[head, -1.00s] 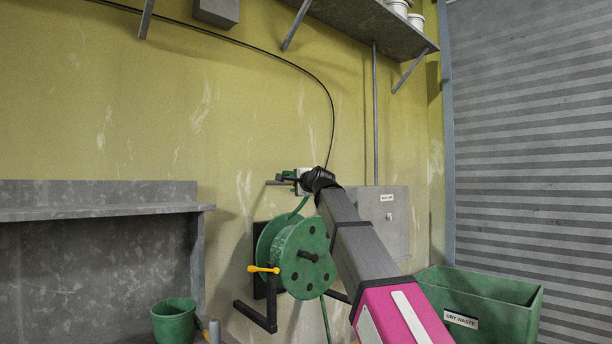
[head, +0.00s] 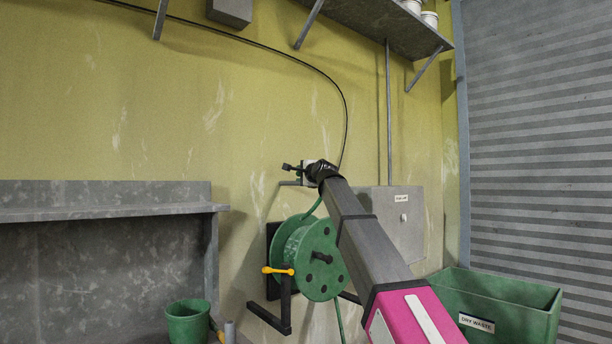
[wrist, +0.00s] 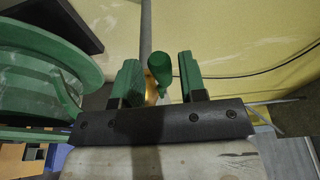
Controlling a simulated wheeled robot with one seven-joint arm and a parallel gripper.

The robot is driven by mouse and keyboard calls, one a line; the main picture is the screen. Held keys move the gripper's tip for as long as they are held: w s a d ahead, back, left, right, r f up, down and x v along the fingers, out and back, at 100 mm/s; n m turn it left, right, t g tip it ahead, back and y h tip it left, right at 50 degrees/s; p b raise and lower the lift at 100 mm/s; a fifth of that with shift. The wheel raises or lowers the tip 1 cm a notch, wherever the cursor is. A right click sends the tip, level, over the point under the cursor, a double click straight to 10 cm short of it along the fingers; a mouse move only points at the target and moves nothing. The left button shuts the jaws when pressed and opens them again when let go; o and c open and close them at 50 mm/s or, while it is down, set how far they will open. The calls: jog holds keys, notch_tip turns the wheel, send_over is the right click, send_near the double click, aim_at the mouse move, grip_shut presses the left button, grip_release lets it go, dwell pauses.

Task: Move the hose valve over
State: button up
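The hose valve shows in the wrist view as a green lever handle (wrist: 160,68) with a bit of brass body (wrist: 151,88) below and behind it. My gripper (wrist: 159,72) is open, with one green-faced finger on each side of the handle. A narrow gap shows between the handle and each finger, so I see no grip on it. In the head view my gripper (head: 291,169) is up by the wall, above the hose reel. The valve cannot be made out there, hidden by or merged with the gripper.
The green hose reel (head: 308,258) with a yellow crank handle (head: 277,270) hangs just below my gripper. A grey wall box (head: 398,222) and a green dry-waste bin (head: 500,300) stand right. A grey shelf (head: 110,213) and green pail (head: 188,322) are left.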

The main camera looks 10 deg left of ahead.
jog(key=shift+w+a, duration=0.3)
jog(key=shift+w, duration=0.1)
jog(key=shift+s+d, duration=0.1)
jog(key=c, duration=0.5)
jog(key=shift+w+a, duration=0.2)
jog(key=shift+a, duration=0.1)
jog(key=o, duration=0.8)
jog(key=shift+s, duration=0.1)
